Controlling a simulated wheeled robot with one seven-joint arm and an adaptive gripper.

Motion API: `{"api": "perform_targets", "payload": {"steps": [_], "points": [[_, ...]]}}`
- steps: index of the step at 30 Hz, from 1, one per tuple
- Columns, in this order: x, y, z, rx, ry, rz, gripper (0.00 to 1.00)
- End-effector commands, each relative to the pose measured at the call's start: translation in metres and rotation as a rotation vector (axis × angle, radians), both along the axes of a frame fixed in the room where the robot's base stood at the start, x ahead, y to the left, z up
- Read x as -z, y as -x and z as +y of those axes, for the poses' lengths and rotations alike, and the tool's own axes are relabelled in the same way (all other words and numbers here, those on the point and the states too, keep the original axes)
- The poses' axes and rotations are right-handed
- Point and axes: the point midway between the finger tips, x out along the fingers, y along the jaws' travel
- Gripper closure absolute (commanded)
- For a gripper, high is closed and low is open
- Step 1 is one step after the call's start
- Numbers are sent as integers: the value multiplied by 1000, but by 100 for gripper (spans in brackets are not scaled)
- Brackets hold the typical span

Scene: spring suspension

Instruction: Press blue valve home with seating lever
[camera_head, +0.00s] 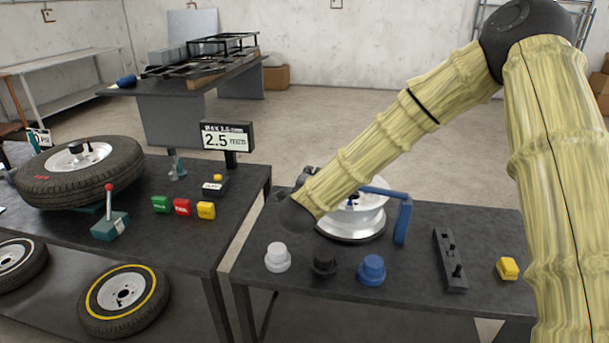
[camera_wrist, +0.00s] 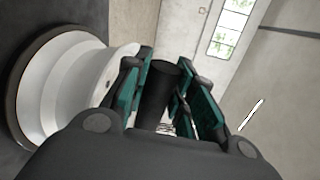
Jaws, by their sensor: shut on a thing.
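My gripper (camera_wrist: 166,84) is shut on a black cylindrical handle in the wrist view, between its green finger pads. In the head view my gripper's fingers are mostly hidden behind my wrist, left of the white wheel rim (camera_head: 365,222). The rim also fills the left of the wrist view (camera_wrist: 60,85). The seating lever (camera_head: 403,217) appears as a blue post and bar standing at the rim's right side, its bar running left over the rim behind my arm. A small dark and blue piece, perhaps the blue valve (camera_head: 352,202), shows at the rim's middle; its seating is unclear.
White (camera_head: 278,258), black (camera_head: 324,263) and blue (camera_head: 372,270) knob-like pieces stand along the table's front. A black pegged bar (camera_head: 449,260) and a yellow block (camera_head: 507,268) lie to the right. The left table holds a tyre (camera_head: 85,185) and a 2.5 mm display (camera_head: 227,137).

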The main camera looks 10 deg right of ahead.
Motion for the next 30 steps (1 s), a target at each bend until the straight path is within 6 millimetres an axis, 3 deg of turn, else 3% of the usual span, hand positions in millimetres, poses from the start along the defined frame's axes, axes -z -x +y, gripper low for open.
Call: {"api": "perform_targets", "payload": {"steps": [13,14,17,30], "points": [[2,0,-3,5,9,4,100],[2,0,-3,5,9,4,71],[2,0,-2,3,9,3,53],[2,4,2,0,7,4,52]]}}
